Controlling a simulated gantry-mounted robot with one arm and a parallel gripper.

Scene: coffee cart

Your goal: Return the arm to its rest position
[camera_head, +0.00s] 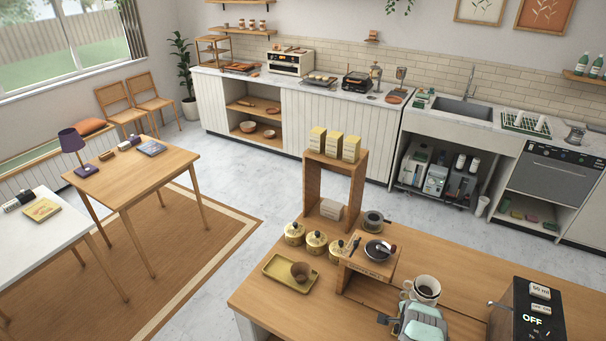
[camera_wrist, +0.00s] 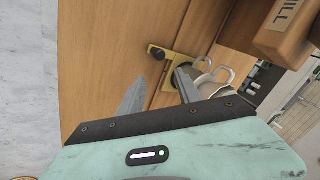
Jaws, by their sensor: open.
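My gripper (camera_wrist: 158,92) is open in the wrist view, with its two grey fingers apart and nothing between them. In the head view my mint-coloured arm end (camera_head: 424,324) is low over the front of the wooden counter (camera_head: 262,298), next to the cups. The fingers are small there and partly hidden by the arm's own body. The wrist view shows the wooden counter (camera_wrist: 100,70) below the fingers.
White cups (camera_head: 427,288) stand just behind my gripper. A wooden mill stand (camera_head: 372,262) is to its left and a black machine (camera_head: 512,305) reading OFF to its right. A yellow-and-black holder (camera_wrist: 160,54) lies near the fingers.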

